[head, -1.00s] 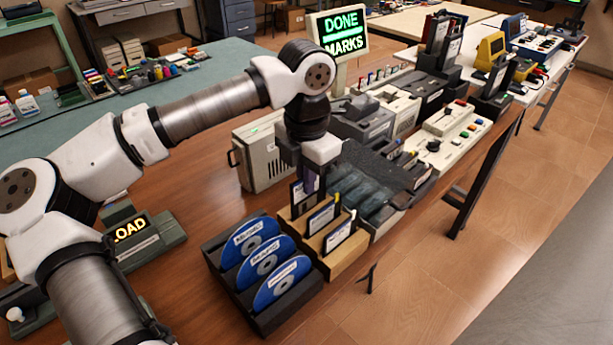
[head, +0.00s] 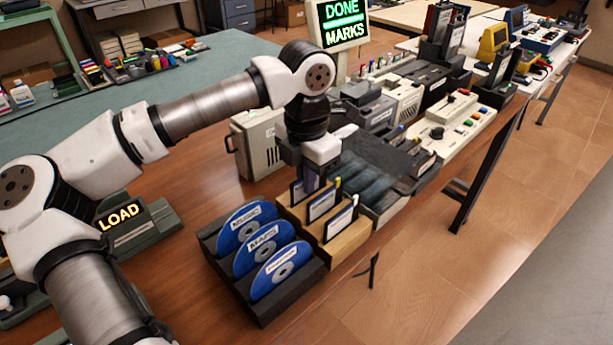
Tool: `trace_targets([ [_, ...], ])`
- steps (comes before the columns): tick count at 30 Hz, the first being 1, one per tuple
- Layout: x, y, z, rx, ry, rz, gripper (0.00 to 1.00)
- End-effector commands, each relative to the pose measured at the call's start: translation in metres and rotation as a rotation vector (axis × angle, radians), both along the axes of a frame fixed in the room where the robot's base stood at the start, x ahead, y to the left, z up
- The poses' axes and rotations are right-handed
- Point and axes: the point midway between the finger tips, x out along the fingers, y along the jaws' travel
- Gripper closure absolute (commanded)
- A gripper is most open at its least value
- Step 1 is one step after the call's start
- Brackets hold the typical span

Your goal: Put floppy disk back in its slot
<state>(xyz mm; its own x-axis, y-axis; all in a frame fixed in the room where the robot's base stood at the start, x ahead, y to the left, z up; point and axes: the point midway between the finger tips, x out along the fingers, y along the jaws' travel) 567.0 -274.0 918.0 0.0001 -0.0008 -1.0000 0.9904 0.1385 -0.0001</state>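A wooden holder (head: 350,244) stands on the brown table with several dark floppy disks with pale labels upright in it. The front disk (head: 341,220) and the middle disk (head: 321,204) stand clear of my gripper. The rear disk (head: 298,191) is partly hidden by my gripper (head: 311,182), which points down at the rear end of the holder. The fingers overlap this disk in the picture. I cannot tell whether they grip it or stand beside it, nor whether it is fully seated.
A black rack (head: 263,319) with blue discs stands in front of the holder. A grey case (head: 262,147) is behind my gripper. A lit LOAD sign (head: 119,217) is at left and a DONE MARKS sign (head: 343,24) behind. Bare table lies left of the rack.

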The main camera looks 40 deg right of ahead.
Motion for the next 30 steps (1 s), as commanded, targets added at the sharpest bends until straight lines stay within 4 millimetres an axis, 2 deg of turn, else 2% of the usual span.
trace_targets([
  [7, 0.000, 0.000, 0.000, 0.000, 0.000, 0.000, 1.00],
  [9, 0.000, 0.000, 0.000, 0.000, 0.000, 0.000, 0.88],
  [13, 0.000, 0.000, 0.000, 0.000, 0.000, 0.000, 0.72],
  [23, 0.000, 0.000, 0.003, 0.000, 0.000, 0.000, 0.72],
  [30, 0.000, 0.000, 0.025, 0.000, -0.002, 0.000, 0.72],
])
